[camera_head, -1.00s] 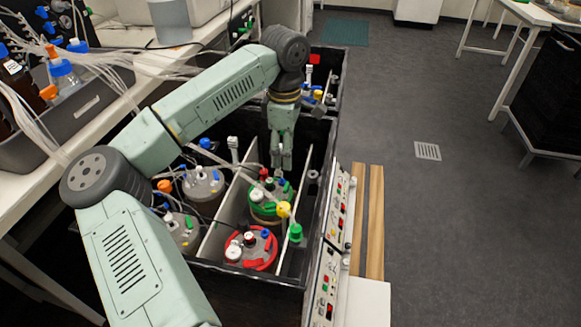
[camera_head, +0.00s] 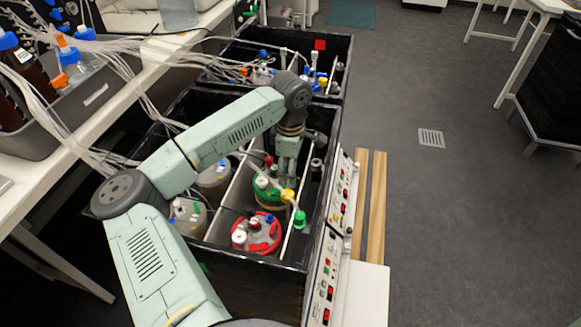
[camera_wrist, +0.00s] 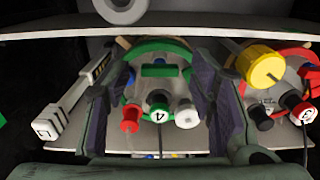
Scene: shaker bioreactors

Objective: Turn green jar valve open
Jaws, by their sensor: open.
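The green-ringed jar (camera_head: 268,201) stands in the middle of the black box, with red, white and other caps on its lid. I cannot tell which part is the green jar's valve. My gripper (camera_head: 289,172) is open and empty, pointing down beside the jar's lid; it also shows in the wrist view (camera_wrist: 163,75).
A red-ringed jar (camera_head: 257,234) stands nearer, in front of the green one. White divider rails and black box walls (camera_head: 265,263) surround them. Grey-lidded jars (camera_head: 187,216) stand to the left. A control panel (camera_head: 335,240) lies along the box's right side. Tubes cross the left side.

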